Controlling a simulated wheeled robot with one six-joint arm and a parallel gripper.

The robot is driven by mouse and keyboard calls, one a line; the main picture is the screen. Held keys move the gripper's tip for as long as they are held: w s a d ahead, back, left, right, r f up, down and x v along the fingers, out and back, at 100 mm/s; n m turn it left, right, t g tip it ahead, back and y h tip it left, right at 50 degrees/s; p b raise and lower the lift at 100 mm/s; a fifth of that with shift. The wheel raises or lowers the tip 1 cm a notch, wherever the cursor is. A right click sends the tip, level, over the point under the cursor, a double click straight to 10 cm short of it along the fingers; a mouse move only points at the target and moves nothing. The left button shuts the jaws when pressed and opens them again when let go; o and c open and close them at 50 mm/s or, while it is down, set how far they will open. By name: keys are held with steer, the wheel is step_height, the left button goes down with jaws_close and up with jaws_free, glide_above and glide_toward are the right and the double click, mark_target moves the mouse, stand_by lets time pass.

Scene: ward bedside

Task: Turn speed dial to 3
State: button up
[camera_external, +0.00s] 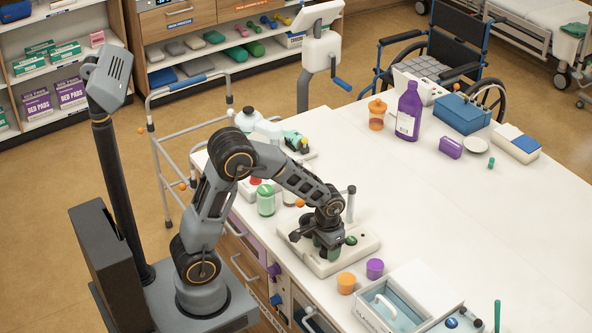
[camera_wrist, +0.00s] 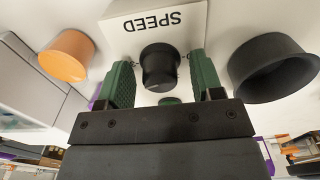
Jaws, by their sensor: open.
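The speed dial (camera_wrist: 160,66) is a black round knob on a white panel, under an upside-down SPEED label (camera_wrist: 160,22) in the wrist view. Its pointer and any number marks cannot be made out. My gripper (camera_wrist: 161,75) has its green-padded fingers on either side of the dial, open, with a narrow gap visible on each side. In the external view my gripper (camera_external: 328,247) points down over the white device (camera_external: 364,252) on the bench. The dial is hidden there behind my gripper.
A black round cup-like part (camera_wrist: 272,68) is right of the dial, and an orange cup (camera_wrist: 67,56) is left.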

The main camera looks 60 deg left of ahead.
steer(key=c, duration=0.9)
steer(key=shift+m+b, duration=0.3)
steer(key=shift+m, duration=1.3)
steer(key=o, duration=0.9)
step_height(320, 180, up, 14)
steer(key=shift+w+f, duration=0.1)
steer(key=shift+w, duration=0.05)
